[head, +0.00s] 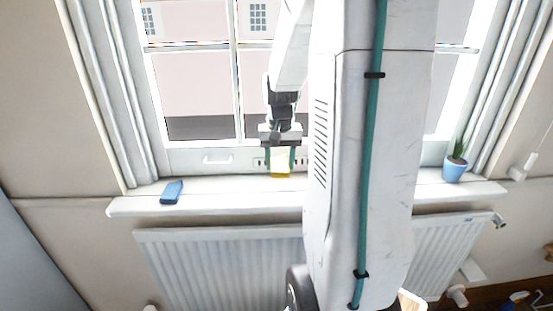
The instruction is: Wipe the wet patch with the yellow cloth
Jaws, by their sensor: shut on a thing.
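My gripper (280,158) is in front of the window, above the white window sill (230,201). It is shut on the yellow cloth (281,163), which hangs between its fingers. I cannot tell whether the cloth touches the sill or is held above it. No wet patch can be made out on the sill. My own arm hides the part of the sill to the right of the gripper.
A blue folded thing (172,192) lies on the left of the sill. A plant in a blue pot (454,169) stands at its right end. A white radiator (215,265) is below the sill. The sill between the blue thing and my gripper is clear.

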